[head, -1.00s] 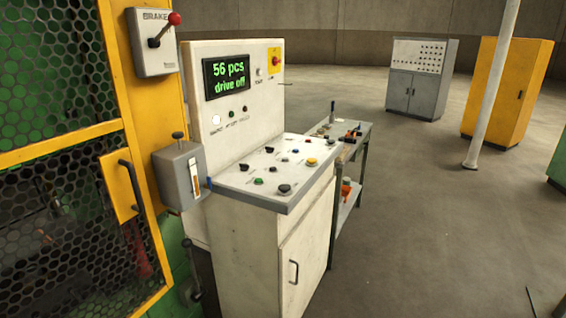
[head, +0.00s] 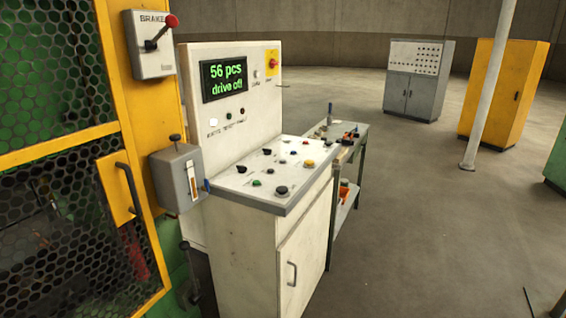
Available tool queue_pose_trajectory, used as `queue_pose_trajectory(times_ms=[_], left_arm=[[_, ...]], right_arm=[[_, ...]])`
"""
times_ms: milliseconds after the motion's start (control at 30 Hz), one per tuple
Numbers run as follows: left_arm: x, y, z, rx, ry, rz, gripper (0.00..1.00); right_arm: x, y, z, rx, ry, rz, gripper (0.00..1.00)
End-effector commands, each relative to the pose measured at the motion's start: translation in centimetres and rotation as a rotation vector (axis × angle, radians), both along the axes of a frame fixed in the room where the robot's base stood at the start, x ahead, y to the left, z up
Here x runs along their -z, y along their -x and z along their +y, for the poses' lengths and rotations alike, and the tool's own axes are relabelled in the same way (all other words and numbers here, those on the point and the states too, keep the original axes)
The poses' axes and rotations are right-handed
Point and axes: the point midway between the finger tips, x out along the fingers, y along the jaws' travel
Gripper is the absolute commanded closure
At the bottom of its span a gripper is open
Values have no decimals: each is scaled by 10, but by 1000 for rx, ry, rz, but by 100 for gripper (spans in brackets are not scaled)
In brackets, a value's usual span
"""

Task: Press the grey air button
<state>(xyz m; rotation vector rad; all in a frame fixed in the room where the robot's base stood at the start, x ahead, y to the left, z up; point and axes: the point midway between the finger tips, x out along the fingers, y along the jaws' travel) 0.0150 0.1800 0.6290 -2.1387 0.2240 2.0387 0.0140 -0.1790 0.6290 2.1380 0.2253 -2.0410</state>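A white control console (head: 240,250) stands left of centre, with a sloped desk (head: 225,190) carrying several small buttons and knobs. A large dark grey or black round button (head: 281,190) sits near the desk's front right corner. A green button (head: 256,183), a yellow button (head: 309,163) and black knobs (head: 241,168) are also on the desk. The labels are too small to read, so I cannot tell which one is the air button. Neither of my grippers is in view.
The console's screen (head: 224,78) reads "56 pcs drive off". A grey box (head: 175,180) and a yellow-framed mesh guard (head: 60,140) flank it on the left. A tool bench (head: 345,150) stands behind right. Open floor (head: 430,220) lies to the right.

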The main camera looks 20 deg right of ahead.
Motion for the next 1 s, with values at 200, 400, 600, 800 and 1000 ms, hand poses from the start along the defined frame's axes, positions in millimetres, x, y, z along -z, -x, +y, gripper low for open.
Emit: queue_pose_trajectory(times_ms=[200, 400, 600, 800, 1000], left_arm=[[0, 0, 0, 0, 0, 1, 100], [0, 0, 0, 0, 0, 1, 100], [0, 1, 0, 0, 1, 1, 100], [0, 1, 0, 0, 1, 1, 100], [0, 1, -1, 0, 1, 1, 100]], right_arm=[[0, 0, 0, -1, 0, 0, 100], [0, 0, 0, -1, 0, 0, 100], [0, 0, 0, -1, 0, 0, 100], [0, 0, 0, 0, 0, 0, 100], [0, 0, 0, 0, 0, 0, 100]])
